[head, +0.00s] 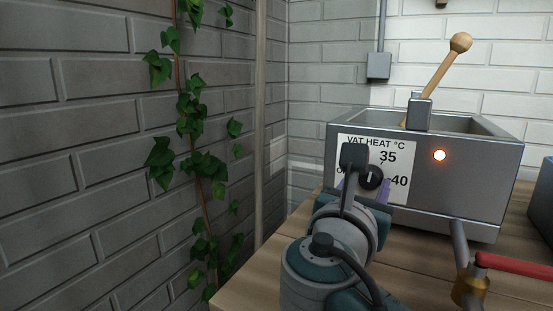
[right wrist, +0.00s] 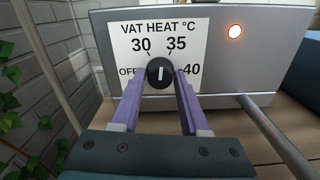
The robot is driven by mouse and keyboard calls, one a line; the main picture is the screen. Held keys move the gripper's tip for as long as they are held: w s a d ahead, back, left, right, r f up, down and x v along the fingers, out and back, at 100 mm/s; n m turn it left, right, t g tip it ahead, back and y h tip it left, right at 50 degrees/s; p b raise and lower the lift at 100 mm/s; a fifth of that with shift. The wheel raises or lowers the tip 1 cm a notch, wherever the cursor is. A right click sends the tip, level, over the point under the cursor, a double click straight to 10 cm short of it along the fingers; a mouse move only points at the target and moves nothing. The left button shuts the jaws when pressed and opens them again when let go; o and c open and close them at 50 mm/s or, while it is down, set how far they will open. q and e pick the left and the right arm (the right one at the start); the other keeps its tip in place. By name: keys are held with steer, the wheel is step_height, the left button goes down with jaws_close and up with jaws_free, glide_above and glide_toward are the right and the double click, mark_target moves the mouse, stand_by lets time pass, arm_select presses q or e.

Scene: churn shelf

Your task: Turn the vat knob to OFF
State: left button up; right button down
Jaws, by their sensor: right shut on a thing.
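The vat heater (head: 470,190) is a grey metal box with a white dial plate (head: 400,148) reading VAT HEAT °C. The black knob (right wrist: 160,72) sits at the plate's lower middle, with OFF to its left, 30 and 35 above and 40 to its right. Its white mark stands about upright, between 30 and 35. My right gripper (right wrist: 160,80) is shut on the knob, its purple fingers on either side. In the head view my right wrist hides part of the plate, including most of OFF. My left gripper is in neither view.
An orange lamp (head: 439,155) glows on the heater's front. A wooden stirrer (head: 440,75) leans up from the vat. A pipe with a red lever (head: 510,264) juts out at lower right. A brick wall with ivy (head: 195,110) stands left of the wooden bench (head: 262,285).

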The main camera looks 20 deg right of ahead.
steer(key=n+p, duration=0.4)
steer(key=shift+r+n, duration=0.2)
steer(key=shift+n, duration=0.1)
steer(key=n+p, duration=0.2)
steer(key=n, duration=0.2)
steer(key=shift+d+n+p, duration=0.1)
steer(key=shift+n+p, duration=0.2)
steer(key=n+p, duration=0.1)
steer(key=n, duration=0.4)
steer(key=shift+s+f+p, duration=0.1)
steer(key=shift+p, duration=0.3)
steer(key=n, duration=0.4)
steer(key=shift+p, duration=0.3)
steer(key=shift+n, duration=0.6)
steer(key=shift+f, duration=0.1)
steer(key=shift+c, duration=2.1)
jaws_free()
